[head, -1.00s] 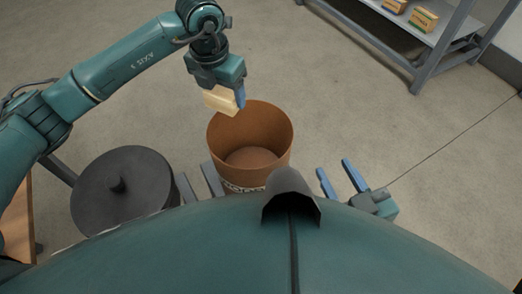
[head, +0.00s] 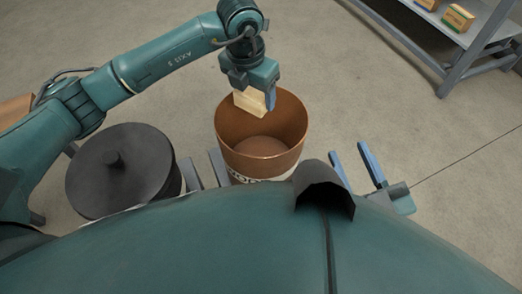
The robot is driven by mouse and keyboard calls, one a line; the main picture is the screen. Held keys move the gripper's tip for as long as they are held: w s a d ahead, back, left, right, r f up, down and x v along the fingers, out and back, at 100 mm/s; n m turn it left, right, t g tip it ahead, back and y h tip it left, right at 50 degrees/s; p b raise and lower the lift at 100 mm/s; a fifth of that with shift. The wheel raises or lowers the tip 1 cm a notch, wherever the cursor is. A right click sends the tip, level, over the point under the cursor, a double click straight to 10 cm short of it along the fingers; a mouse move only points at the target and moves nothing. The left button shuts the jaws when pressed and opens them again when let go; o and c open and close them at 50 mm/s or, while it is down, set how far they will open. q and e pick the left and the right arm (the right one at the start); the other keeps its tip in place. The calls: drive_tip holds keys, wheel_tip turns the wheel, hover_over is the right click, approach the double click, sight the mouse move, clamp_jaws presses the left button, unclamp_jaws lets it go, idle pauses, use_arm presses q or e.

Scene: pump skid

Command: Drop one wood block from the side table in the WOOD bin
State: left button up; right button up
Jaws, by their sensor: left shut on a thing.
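My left gripper (head: 256,92) is shut on a pale wood block (head: 247,103). It holds the block over the back left part of the open brown bin (head: 222,130), near the rim. The bin is round, and its inside floor looks empty. Its front label is partly hidden by my body, so I cannot read it fully. My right gripper (head: 355,150) is low at the right of the bin, its two blue-faced fingers apart with nothing between them.
A dark lidded round container (head: 122,175) stands left of the bin. A grey shelf (head: 478,28) with small boxes (head: 457,18) is at the top right. A brown table corner (head: 14,108) shows at the left edge. The floor between is clear.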

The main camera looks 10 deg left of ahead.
use_arm(q)
drive_tip(key=o, duration=1)
drive_tip(key=shift+o, duration=0.2)
drive_tip(key=shift+r, duration=0.1)
drive_tip(key=shift+r, duration=0.35)
drive_tip(key=r, duration=0.1)
drive_tip(key=r+p, duration=0.1)
drive_tip(key=r, duration=0.1)
drive_tip(key=r+p, duration=0.1)
drive_tip(key=r, duration=0.1)
drive_tip(key=shift+s+a, duration=0.2)
drive_tip(key=shift+s, duration=0.1)
wheel_tip(320, 180, up, 7)
drive_tip(key=s+p, duration=0.1)
drive_tip(key=shift+a+p, duration=0.2)
drive_tip(key=shift+p, duration=0.1)
use_arm(e)
drive_tip(key=shift+w+d+m+g+h, duration=0.1)
drive_tip(key=shift+d+m+g+h, duration=0.3)
drive_tip(key=shift+d+g+h, duration=0.3)
drive_tip(key=shift+a, duration=0.1)
use_arm(q)
drive_tip(key=shift+s, duration=0.15)
